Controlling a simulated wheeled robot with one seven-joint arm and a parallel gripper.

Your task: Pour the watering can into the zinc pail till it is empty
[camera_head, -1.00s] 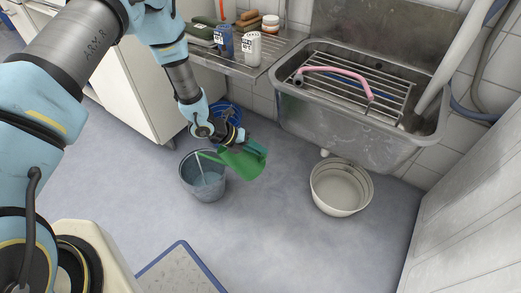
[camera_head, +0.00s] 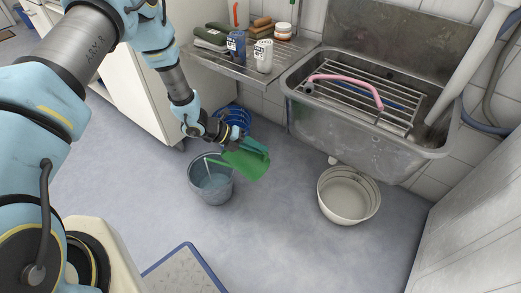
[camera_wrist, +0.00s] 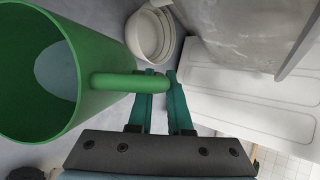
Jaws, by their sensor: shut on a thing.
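The green watering can (camera_head: 247,166) is tilted beside and above the zinc pail (camera_head: 212,187), its spout over the pail's mouth. A thin pale stream appears to fall from the spout into the pail, which shows bluish water inside. My gripper (camera_head: 233,145) is shut on the can's handle. In the wrist view, the teal fingers of my gripper (camera_wrist: 158,98) close on the handle of the can (camera_wrist: 100,95). The can's open mouth shows a pale bluish patch inside; I cannot tell how much water that is.
A white basin (camera_head: 349,196) stands on the floor at right, under the metal sink (camera_head: 370,125) with its rack and pink hose. A blue coiled thing (camera_head: 233,117) lies behind my gripper. A blue-edged mat (camera_head: 185,272) lies in front; the floor between is clear.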

